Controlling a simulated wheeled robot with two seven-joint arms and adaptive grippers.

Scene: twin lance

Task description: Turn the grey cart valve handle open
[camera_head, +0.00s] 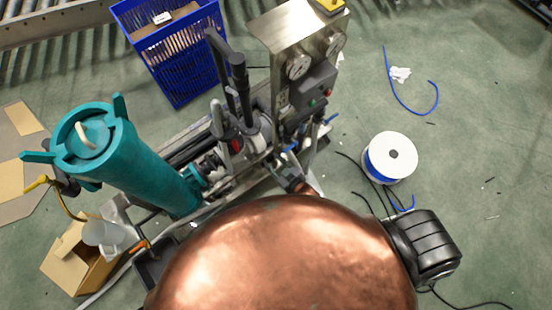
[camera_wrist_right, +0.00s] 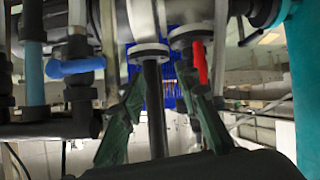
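The cart (camera_head: 225,175) carries pipes, pumps and a gauge panel. My right gripper (camera_head: 287,172) is small and partly hidden beside its pipework in the head view. In the right wrist view, the fingers of my right gripper (camera_wrist_right: 162,88) are spread apart. A dark upright rod (camera_wrist_right: 155,110) under a pale flange shows between them; I cannot tell contact. A red lever (camera_wrist_right: 201,62) stands by the right finger and a blue handle (camera_wrist_right: 70,68) is farther left. I cannot pick out a grey valve handle with certainty. My left gripper is not in view.
A teal cylinder (camera_head: 135,160) stands at the cart's left. A blue crate (camera_head: 178,60) is behind. The gauge panel (camera_head: 298,50) rises at the cart's back. A white-and-blue spool (camera_head: 390,158) and cables lie at right. The green floor is mostly clear farther right.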

